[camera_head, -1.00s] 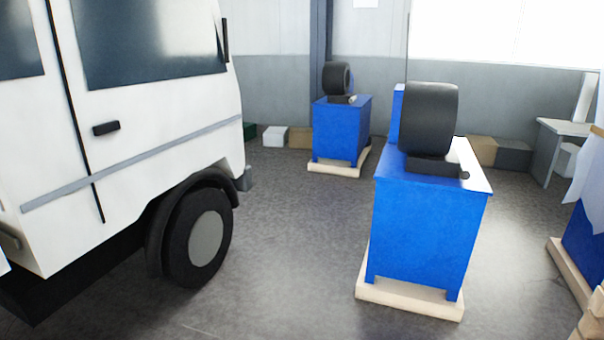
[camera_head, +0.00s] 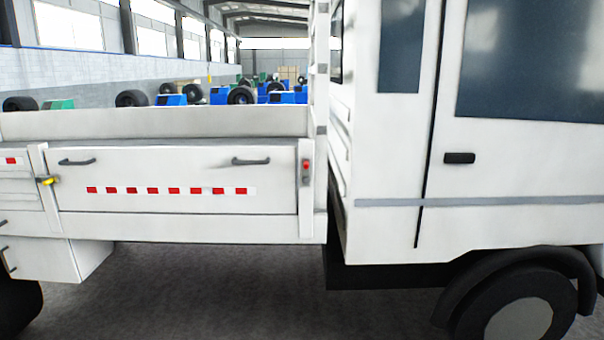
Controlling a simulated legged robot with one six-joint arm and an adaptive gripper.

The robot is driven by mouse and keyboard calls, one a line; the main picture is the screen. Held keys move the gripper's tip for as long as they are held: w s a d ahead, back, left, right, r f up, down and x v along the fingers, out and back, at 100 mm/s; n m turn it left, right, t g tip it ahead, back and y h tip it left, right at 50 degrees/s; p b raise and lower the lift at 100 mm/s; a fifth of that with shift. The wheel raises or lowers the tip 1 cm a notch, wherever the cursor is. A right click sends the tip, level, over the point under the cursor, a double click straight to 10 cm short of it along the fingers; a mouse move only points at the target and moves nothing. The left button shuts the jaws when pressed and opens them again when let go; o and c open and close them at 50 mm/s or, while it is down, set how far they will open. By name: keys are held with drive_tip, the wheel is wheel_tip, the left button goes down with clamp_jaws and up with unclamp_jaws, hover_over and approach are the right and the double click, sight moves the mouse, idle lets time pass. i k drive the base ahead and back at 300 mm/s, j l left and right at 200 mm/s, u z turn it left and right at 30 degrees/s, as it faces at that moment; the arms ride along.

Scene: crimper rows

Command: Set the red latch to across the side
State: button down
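The red latch (camera_head: 306,165) is small and sits on the post at the right end of the truck's white side panel (camera_head: 180,205), just left of the cab. It looks upright, with a red top on a grey plate, but it is too small to tell its exact setting. A yellow latch (camera_head: 47,181) sits at the panel's left end and points roughly sideways. My gripper is not in view.
The white truck cab (camera_head: 385,220) with its front wheel (camera_head: 520,315) fills the right. A white box (camera_head: 60,260) hangs below the bed at left. Grey floor (camera_head: 220,300) lies open below the panel. Blue machines stand beyond the bed.

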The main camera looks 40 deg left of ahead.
sight(305, 160)
drive_tip(key=i+j+u, duration=0.15)
drive_tip(key=u, duration=0.25)
drive_tip(key=i+u, duration=0.75)
drive_tip(key=i+j+z, duration=0.2)
drive_tip(key=i+j, duration=0.5)
drive_tip(key=i, duration=0.1)
